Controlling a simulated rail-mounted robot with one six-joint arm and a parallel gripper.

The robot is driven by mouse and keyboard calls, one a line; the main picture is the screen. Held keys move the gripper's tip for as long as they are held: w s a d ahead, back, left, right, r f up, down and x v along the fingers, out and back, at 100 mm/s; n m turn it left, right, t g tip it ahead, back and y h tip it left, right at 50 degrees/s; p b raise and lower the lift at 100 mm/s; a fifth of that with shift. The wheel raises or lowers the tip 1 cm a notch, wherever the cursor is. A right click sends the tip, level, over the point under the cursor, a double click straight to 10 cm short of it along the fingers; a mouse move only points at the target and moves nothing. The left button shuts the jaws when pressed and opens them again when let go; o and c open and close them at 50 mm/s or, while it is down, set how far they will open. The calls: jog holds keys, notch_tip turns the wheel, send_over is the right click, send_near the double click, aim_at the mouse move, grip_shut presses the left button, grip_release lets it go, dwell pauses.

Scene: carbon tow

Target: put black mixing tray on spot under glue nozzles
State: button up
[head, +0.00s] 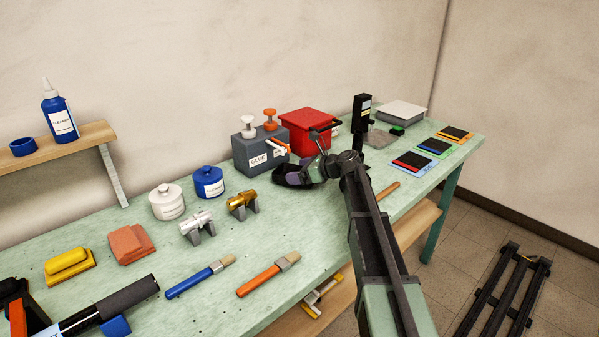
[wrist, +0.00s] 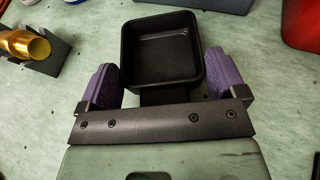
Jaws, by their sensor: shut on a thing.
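The black mixing tray (wrist: 160,82) is a small open square dish, seen from above and empty in the wrist view. My gripper (wrist: 162,82) is shut on it, with a purple finger pad on each side. In the head view my gripper (head: 297,177) is low over the bench in front of the glue dispenser (head: 246,158), and the tray there is a dark shape partly hidden by it. The dispenser is a grey box labelled GLUE with a white and an orange knob on top and nozzles at its front. I cannot tell whether the tray touches the bench.
A red bin (head: 309,120) stands right of the dispenser, behind my arm. A gold cylinder on a stand (head: 242,203) is left of my gripper and shows in the wrist view (wrist: 24,44). Brushes (head: 270,275) lie in front. A black upright device (head: 361,120) stands farther right.

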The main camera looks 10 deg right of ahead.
jog(key=shift+f+b, duration=0.5)
jog(key=o, duration=0.7)
jog(key=shift+r, duration=0.1)
jog(key=p+v, duration=0.4)
jog(key=v, duration=0.6)
jog(key=shift+r, duration=0.2)
jog(key=shift+s+d, duration=0.25)
